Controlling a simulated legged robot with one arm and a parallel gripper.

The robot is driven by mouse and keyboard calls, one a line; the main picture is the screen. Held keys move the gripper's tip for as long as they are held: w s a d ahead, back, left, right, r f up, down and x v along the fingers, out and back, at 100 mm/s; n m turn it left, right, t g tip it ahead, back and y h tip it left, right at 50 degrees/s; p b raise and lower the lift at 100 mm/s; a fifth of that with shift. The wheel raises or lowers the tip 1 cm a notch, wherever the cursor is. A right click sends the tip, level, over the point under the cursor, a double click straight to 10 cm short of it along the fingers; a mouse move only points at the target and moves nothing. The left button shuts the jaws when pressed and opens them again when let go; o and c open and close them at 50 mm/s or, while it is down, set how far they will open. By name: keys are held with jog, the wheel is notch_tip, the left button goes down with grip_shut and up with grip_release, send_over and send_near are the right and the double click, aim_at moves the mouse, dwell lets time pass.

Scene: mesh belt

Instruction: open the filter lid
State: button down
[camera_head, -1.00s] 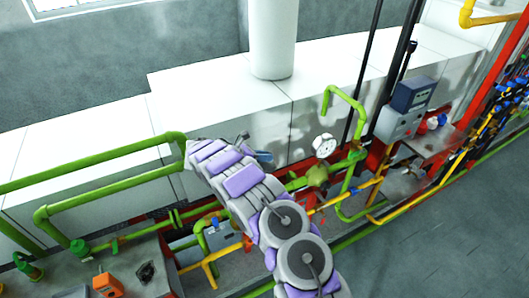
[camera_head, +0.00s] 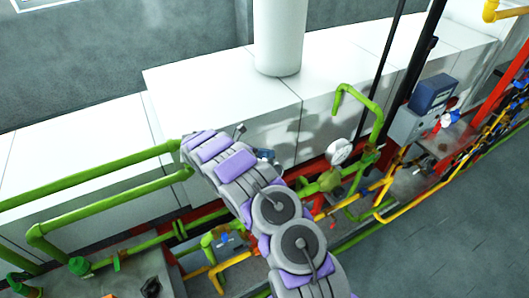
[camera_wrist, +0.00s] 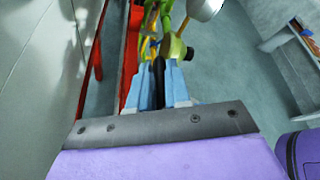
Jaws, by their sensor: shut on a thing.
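My gripper (camera_wrist: 166,88) shows in the wrist view with its light blue fingers close together. A narrow dark bar (camera_wrist: 158,72) stands between them, and they are shut on it. I cannot tell whether this bar is part of the filter lid. Just beyond the fingers is a rounded olive-green fitting (camera_wrist: 175,47) with a dark knob on its side. In the head view a similar green fitting (camera_head: 328,181) sits on the pipe below a round white gauge (camera_head: 339,151). My gripper (camera_head: 263,154) is at the far end of my arm, to the fitting's left, and mostly hidden.
Green pipes (camera_head: 100,206) run along the left. Yellow pipes (camera_head: 385,212), a grey-blue box (camera_head: 432,93) and a red beam (camera_head: 500,70) stand to the right. White blocks (camera_head: 220,105) and a white column (camera_head: 277,38) are behind. Open grey floor (camera_head: 455,240) lies at the lower right.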

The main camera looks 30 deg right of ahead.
jog(key=shift+f, duration=0.1)
jog(key=c, duration=1.2)
grip_release()
jog(key=shift+o, duration=0.2)
jog(key=shift+a, duration=0.1)
jog(key=b+v, duration=0.2)
jog(key=v, duration=1.5)
jog(key=shift+a, duration=0.15)
jog(key=shift+w, duration=0.15)
